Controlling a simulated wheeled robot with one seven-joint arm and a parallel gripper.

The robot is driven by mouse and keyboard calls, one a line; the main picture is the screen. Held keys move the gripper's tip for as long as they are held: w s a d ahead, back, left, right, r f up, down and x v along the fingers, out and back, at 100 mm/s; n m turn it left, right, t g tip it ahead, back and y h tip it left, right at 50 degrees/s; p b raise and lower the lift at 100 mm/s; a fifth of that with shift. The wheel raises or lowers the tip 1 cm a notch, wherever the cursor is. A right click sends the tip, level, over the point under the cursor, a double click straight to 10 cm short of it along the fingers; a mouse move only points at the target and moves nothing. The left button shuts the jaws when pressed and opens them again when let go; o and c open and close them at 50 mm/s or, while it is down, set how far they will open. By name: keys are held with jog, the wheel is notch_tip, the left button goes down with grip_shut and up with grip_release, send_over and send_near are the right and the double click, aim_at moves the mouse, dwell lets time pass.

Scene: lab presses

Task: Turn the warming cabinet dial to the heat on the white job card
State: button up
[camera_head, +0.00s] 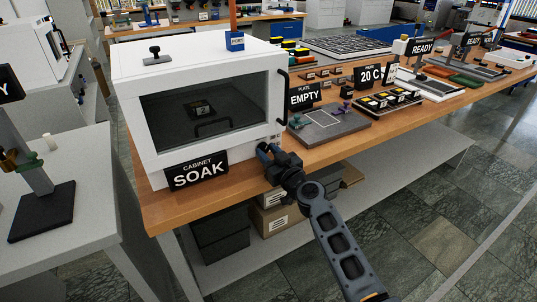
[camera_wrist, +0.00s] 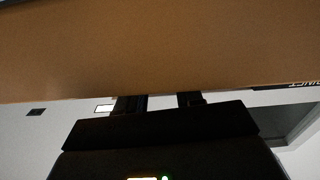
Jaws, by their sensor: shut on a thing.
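The white warming cabinet (camera_head: 215,100) stands on the wooden bench at left centre, with a dark window and a black sign (camera_head: 196,171) reading "CABINET SOAK". My gripper (camera_head: 266,152) is at the lower right corner of the cabinet's front. It is shut on the dial there, which the fingers and hand hide, so its setting cannot be read. In the wrist view my two dark fingers (camera_wrist: 160,101) reach to the cabinet's pale front (camera_wrist: 40,135).
The bench top (camera_head: 400,120) runs right from the cabinet. It carries a grey plate (camera_head: 329,121), an "EMPTY" sign (camera_head: 305,96), the "20 C" sign (camera_head: 369,75) and a tray of blocks (camera_head: 385,101). Boxes (camera_head: 280,217) sit on the shelf below. A grey table stands at left.

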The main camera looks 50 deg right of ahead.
jog(key=shift+m+b, duration=0.45)
jog(key=shift+m, duration=1.45)
jog(key=o, duration=1)
jog(key=shift+o, duration=0.2)
jog(key=v, duration=0.8)
jog(key=shift+b, duration=0.35)
jog(key=shift+w, duration=0.1)
